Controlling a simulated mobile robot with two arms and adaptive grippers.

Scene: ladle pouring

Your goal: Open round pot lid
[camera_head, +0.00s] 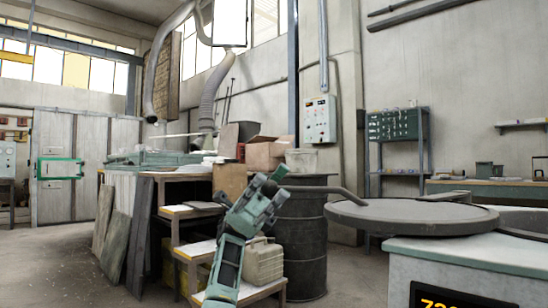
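The round pot lid (410,217) is a wide, flat grey disc at the right. It lies level and sticks out to the left past the white cabinet (470,255). Part of the pot's dark round opening (525,220) shows uncovered to the right of the lid. A thin grey handle bar (325,189) runs left from the lid. My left gripper (275,184), teal and dark grey, is at the bar's left end and appears shut on it. The fingers partly hide the bar's tip. My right gripper is not in view.
A black drum (303,245) stands behind my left gripper, below the handle bar. A beige canister (263,262) sits on a low wooden step to its left. A cluttered workbench (170,175) is farther back. Open floor shows between the drum and the cabinet.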

